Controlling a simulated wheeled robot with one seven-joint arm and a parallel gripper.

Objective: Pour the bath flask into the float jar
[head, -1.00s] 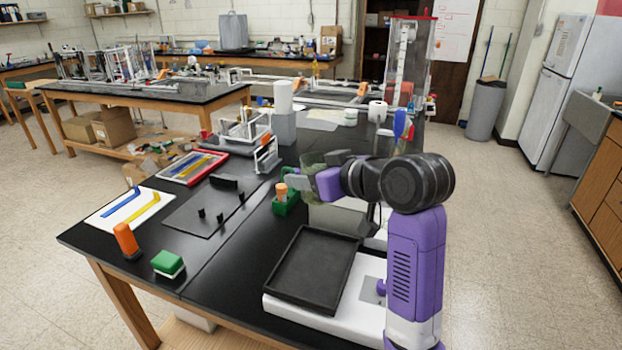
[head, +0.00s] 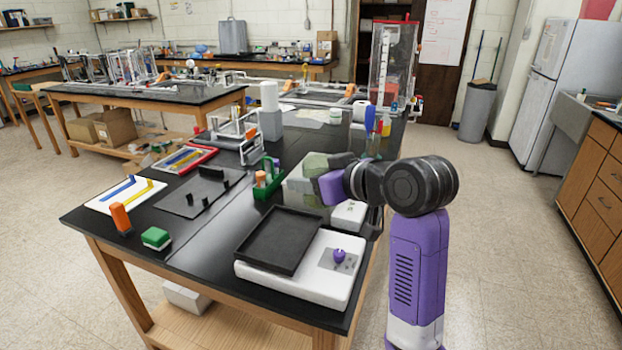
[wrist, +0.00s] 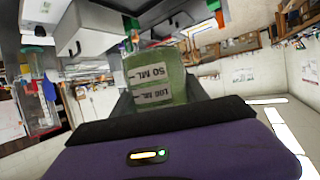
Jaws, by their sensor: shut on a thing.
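My gripper (head: 325,175) is shut on the bath flask (head: 314,163), a clear vessel with a green tint. It holds the flask above the bench, right of the green rack. In the wrist view the flask (wrist: 160,82) fills the space between the fingers. Its 50 ML and 100 ML labels read upside down there. The fingers and wrist hide part of the flask in the head view. A tall clear column (head: 393,65) with a red top and an inner scale stands at the far end of the bench. I cannot tell whether it is the float jar.
A green rack (head: 267,186) stands left of my gripper. A black tray (head: 280,240) lies on a white scale-like unit (head: 340,285) in front. A white cylinder (head: 269,95) stands on a grey block behind. Blue and red paddles (head: 370,119) stand before the column.

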